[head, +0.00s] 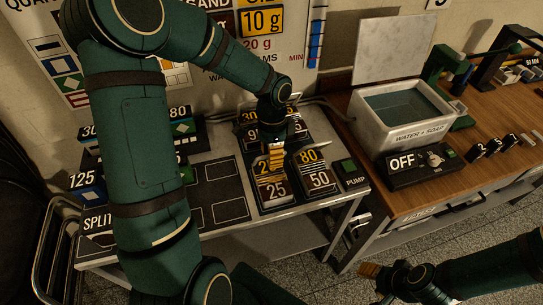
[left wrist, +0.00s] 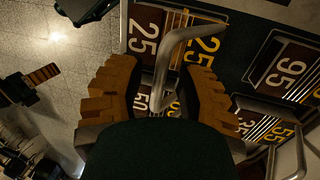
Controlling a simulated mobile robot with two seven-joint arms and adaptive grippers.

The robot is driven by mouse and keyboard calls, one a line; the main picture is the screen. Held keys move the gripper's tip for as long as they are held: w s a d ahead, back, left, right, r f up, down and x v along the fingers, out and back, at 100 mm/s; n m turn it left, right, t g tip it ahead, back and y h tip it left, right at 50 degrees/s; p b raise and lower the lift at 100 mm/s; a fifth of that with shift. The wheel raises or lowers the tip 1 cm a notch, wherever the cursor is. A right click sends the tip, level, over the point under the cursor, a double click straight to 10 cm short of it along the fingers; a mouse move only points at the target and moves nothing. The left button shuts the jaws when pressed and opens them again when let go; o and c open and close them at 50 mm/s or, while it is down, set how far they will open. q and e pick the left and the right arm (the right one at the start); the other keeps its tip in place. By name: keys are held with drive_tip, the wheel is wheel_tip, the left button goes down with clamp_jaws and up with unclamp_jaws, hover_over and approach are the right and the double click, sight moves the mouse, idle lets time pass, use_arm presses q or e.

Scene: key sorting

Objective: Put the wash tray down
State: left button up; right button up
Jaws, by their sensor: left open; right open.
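My left gripper (head: 274,158) is open above the dark board with the 25 and 50 labels. In the left wrist view its two orange-brown fingers (left wrist: 160,95) stand apart. A bent grey metal handle (left wrist: 163,62) rises between them, with gaps to the fingers. It looks like the handle of the wash tray; the tray's body is mostly hidden, and I cannot tell its outline in the head view. The maroon and yellow 25 labels (left wrist: 143,30) lie beneath. My right gripper (head: 385,277) is open and empty over the floor at lower right.
A white basin (head: 400,135) marked WATER + SOAP stands on the wooden bench (head: 420,205) at right, behind a black OFF switch box (head: 402,172). A green PUMP button (head: 349,166) is at the table's right end. Blank dark outlined places (head: 220,180) lie left of my left gripper.

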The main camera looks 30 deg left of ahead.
use_arm(q)
drive_tip(key=p+v, duration=0.2)
drive_tip(key=v, duration=0.9)
drive_tip(key=shift+r, duration=0.2)
use_arm(e)
drive_tip(key=r, duration=0.2)
drive_tip(key=shift+w+d+r, duration=0.1)
drive_tip(key=shift+w+r, duration=0.2)
drive_tip(key=shift+w, duration=0.1)
